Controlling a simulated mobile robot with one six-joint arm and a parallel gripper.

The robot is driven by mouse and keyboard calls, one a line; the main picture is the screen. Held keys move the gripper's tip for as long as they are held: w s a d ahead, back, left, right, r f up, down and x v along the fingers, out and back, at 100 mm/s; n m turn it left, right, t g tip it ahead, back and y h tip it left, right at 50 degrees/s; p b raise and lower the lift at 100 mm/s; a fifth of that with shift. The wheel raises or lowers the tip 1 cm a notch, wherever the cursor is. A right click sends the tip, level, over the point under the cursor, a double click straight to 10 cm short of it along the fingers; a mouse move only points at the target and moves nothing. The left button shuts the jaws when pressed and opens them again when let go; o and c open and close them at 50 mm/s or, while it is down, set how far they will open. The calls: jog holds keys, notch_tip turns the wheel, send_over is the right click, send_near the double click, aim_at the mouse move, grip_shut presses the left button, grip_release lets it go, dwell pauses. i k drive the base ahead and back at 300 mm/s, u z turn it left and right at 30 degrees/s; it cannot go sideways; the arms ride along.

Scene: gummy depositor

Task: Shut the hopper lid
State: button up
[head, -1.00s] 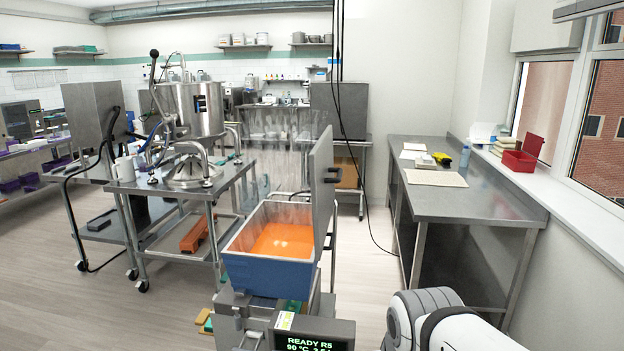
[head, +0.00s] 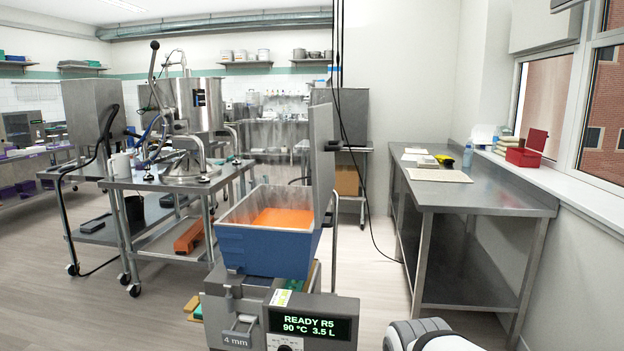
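The blue hopper (head: 262,250) of the depositor stands in the middle of the head view, with orange liquid inside and steam above it. Its grey lid (head: 321,165) stands upright on the right side of the hopper, open, with a dark handle (head: 333,146) on its right face. The depositor's display (head: 309,325) below reads READY R5, 90 °C, 3.5 L. A white and grey part of my arm shows at the bottom right, apart from the lid. My gripper is not in view.
A steel bench (head: 470,195) runs along the right wall, with a tray (head: 438,175) and a red box (head: 522,158) nearby. A wheeled steel cart (head: 165,182) with a kettle (head: 198,110) stands left. Black cables hang behind the lid. Floor between the depositor and bench is clear.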

aim_at(322, 161)
jog(key=u, duration=0.2)
jog(key=k, duration=0.45)
jog(key=z, duration=0.1)
jog(key=i, duration=0.45)
jog(key=z, duration=0.45)
jog(key=k, duration=1.2)
jog(key=z, duration=0.55)
jog(key=i, duration=0.6)
jog(key=u, duration=0.5)
jog(key=i, duration=1.45)
jog(key=u, duration=0.55)
